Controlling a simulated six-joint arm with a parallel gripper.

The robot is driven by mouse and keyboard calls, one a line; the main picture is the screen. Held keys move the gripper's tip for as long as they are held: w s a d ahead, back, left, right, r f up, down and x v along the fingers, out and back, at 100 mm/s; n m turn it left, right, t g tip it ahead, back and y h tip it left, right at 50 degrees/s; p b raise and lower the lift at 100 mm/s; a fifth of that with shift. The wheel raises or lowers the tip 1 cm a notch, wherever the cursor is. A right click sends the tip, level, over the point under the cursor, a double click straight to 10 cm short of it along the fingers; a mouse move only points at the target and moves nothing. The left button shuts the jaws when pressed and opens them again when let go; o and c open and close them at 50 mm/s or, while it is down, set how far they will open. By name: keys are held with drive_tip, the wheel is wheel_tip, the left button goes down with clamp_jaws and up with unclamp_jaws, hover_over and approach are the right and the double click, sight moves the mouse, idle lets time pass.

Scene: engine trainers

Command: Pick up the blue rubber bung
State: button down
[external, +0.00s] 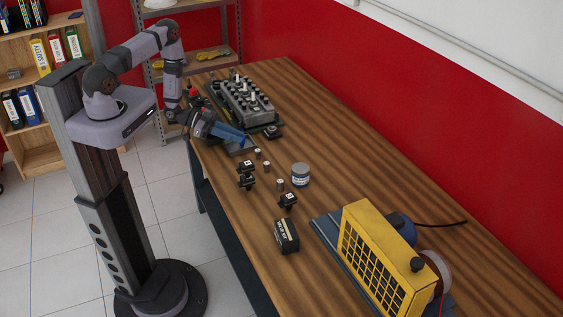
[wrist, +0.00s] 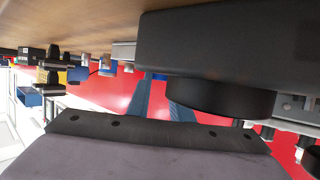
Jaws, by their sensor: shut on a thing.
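My gripper (external: 238,139) is at the left side of the table, low beside the engine block, with its blue fingers pointing right and down. In the wrist view, the two blue fingers (wrist: 160,85) reach up and their tips are partly covered by a large dark block. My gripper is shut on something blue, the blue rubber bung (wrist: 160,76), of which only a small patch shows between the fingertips. In the external view I cannot tell the bung from the blue fingers.
The dark block (wrist: 210,45) with a round black part stands close to my gripper. The engine block (external: 245,100) is behind it. Small black knobbed units (external: 246,182), metal pegs, a blue-and-white tin (external: 300,174) and a black box (external: 287,237) are nearer. A yellow generator (external: 375,262) stands right. The table's far side is clear.

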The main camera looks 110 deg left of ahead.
drive_tip(key=shift+r, duration=0.15)
wheel_tip(320, 180, up, 10)
drive_tip(key=b, duration=0.2)
drive_tip(key=shift+f, duration=0.2)
idle(0.3)
